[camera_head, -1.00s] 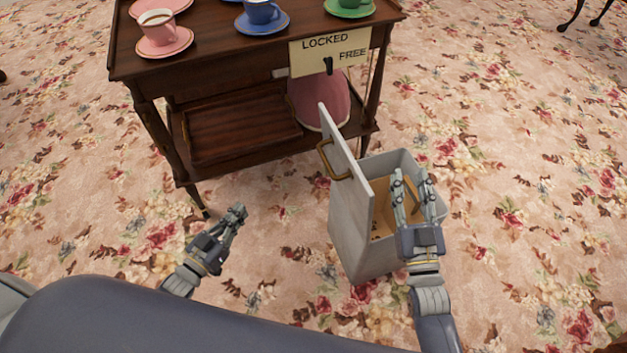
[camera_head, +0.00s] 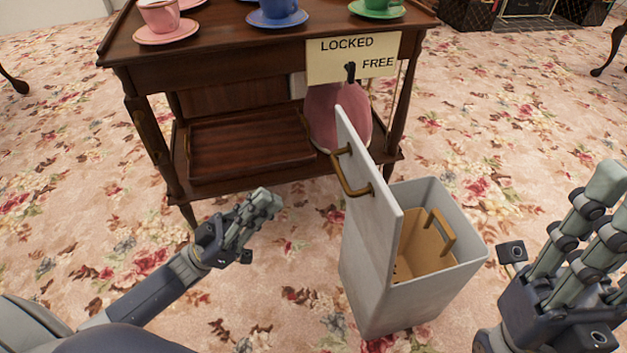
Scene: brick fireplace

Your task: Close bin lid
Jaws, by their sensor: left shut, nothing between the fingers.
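A white bin (camera_head: 405,300) stands on the carpet right of centre. Its white lid (camera_head: 375,205) is open and stands steeply tilted at the bin's left side. A brass handle (camera_head: 352,180) is on the lid's left-facing outer side. My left gripper (camera_head: 268,203) is shut and empty, left of the lid and apart from it. My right gripper (camera_head: 606,200) is large at the right edge, right of the bin and apart from it. Its fingers point up and are partly cut off by the frame, so its opening is unclear.
Inside the bin is a brown piece with a handle-like bar (camera_head: 440,233). A wooden trolley (camera_head: 290,62) with cups stands behind, bearing a LOCKED/FREE sign (camera_head: 335,60). A pink object (camera_head: 325,117) sits on its lower shelf. Carpet between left gripper and bin is free.

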